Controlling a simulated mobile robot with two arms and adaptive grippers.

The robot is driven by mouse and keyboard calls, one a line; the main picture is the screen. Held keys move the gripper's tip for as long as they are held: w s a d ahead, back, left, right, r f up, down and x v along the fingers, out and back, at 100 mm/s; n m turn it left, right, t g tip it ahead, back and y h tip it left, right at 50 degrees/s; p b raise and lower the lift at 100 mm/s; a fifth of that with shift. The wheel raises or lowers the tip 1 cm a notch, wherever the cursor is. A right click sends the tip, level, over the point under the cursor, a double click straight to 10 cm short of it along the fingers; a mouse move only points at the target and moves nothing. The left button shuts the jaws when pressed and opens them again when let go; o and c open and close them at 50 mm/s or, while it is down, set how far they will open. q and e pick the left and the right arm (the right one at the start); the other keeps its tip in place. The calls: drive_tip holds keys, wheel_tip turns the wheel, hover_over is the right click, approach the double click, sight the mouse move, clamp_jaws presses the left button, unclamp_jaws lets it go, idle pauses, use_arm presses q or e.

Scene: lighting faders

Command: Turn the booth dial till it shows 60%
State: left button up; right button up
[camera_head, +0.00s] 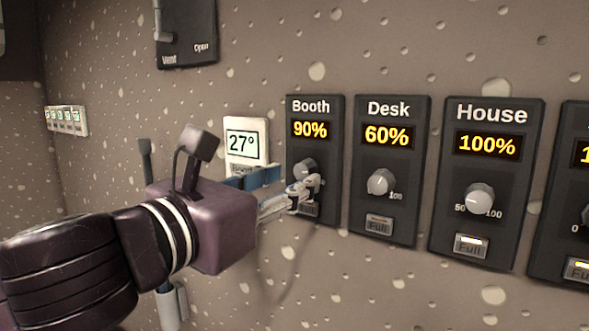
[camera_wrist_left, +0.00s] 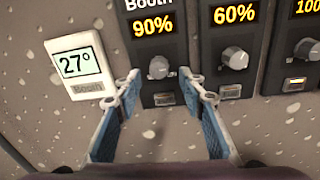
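The booth panel (camera_head: 330,120) is a dark wall unit whose yellow display reads 90%. Its grey round booth dial (camera_head: 304,168) is partly hidden by my left gripper in the head view. The dial also shows whole in the left wrist view (camera_wrist_left: 158,67), with a small button (camera_wrist_left: 164,98) below it. My left gripper (camera_head: 306,187) is at the lower part of the booth panel. In the left wrist view its two fingers (camera_wrist_left: 159,75) are apart, one on each side of the dial, with nothing between them that they visibly touch. My right gripper is not in view.
The desk panel (camera_head: 392,110) reading 60% and the house panel (camera_head: 487,115) reading 100% are on the right, with another panel cut off beyond. A white thermostat (camera_head: 245,140) reading 27° is left of the booth panel. A vent switch (camera_head: 186,30) is above.

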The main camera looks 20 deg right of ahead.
sight(305, 171)
use_arm(q)
drive_tip(key=shift+x, duration=1.15)
drive_tip(key=shift+w, duration=0.1)
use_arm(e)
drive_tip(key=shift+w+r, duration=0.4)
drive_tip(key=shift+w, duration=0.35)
use_arm(q)
clamp_jaws()
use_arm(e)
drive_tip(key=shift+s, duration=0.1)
